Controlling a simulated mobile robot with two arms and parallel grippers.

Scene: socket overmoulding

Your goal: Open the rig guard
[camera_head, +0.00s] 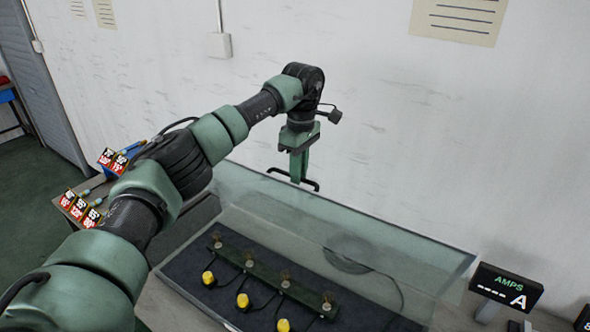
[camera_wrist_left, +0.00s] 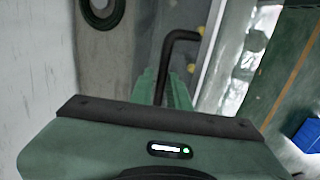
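The rig guard (camera_head: 345,232) is a clear panel standing raised and tilted along the back of the rig in the head view. Its black bar handle (camera_head: 311,184) is at the panel's upper edge. My left gripper (camera_head: 298,176) is at this handle, and its green fingers appear closed around the bar. In the left wrist view the handle (camera_wrist_left: 180,35) bends down to the fingers (camera_wrist_left: 165,92), which hide its far part. My right gripper is in neither view.
Below the guard, a dark mat carries a green bar (camera_head: 270,275) and several yellow-capped parts (camera_head: 243,300). An AMPS display (camera_head: 507,287) stands at the right. Red and black labelled cards (camera_head: 80,208) lie at the left. A white wall is behind.

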